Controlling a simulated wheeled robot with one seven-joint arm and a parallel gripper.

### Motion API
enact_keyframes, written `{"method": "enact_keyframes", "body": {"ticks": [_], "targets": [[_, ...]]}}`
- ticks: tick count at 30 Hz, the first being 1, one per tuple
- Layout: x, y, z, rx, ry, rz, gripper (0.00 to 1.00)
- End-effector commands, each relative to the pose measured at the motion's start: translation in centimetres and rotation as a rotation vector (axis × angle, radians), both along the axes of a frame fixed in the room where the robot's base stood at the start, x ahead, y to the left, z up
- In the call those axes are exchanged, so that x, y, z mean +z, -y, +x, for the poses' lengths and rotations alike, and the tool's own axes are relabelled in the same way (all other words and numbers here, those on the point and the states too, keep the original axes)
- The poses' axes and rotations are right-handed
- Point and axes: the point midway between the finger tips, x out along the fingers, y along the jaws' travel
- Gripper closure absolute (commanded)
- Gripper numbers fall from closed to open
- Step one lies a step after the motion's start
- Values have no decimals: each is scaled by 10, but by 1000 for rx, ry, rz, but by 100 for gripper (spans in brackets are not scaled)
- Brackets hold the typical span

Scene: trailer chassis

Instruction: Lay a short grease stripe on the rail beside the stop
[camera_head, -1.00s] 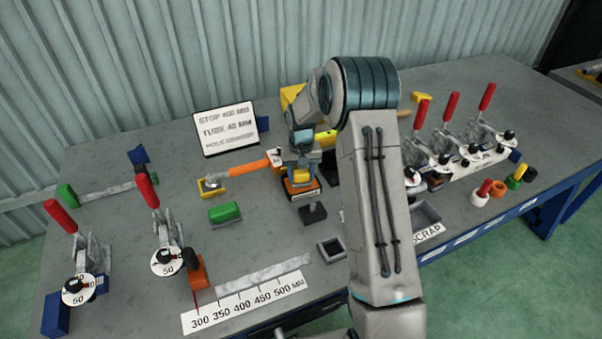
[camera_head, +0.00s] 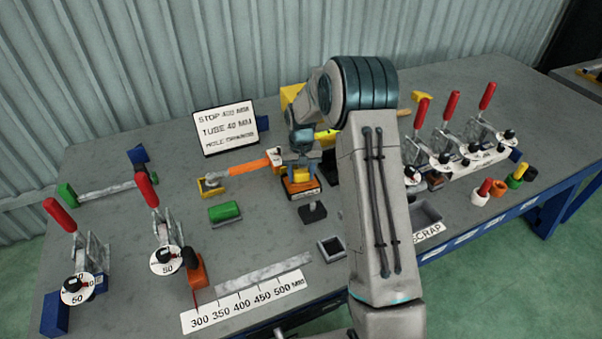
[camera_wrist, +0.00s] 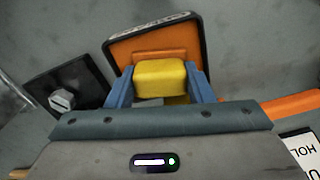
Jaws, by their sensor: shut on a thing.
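My gripper (camera_wrist: 161,90) is shut on a yellow block-shaped piece (camera_wrist: 160,78), with one blue finger on each side. The yellow piece sits against an orange block with a dark rim (camera_wrist: 155,42); I cannot tell whether the two are joined. In the head view my gripper (camera_head: 301,160) is low over the bench's middle, at the orange block (camera_head: 299,186). A grey metal rail (camera_head: 262,274) lies behind the millimetre scale (camera_head: 245,302) at the front. An orange piece with a black knob and red pointer (camera_head: 197,270), possibly the stop, stands at the rail's left end. No grease stripe is discernible.
Red-handled clamps stand at left (camera_head: 85,255) and right (camera_head: 445,135). An orange-handled tool (camera_head: 245,168) lies left of my gripper. A green block (camera_head: 225,212), a small dark square tray (camera_head: 331,249) and a scrap bin (camera_head: 428,212) are nearby. A sign (camera_head: 227,130) stands behind.

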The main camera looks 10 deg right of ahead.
Motion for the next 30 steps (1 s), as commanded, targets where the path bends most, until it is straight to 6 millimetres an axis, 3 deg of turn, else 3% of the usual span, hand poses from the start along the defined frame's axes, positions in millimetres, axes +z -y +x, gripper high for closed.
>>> {"method": "enact_keyframes", "body": {"ticks": [16, 30], "targets": [[1, 0, -1, 0, -3, 0, 71], [39, 0, 0, 0, -1, 0, 71]]}}
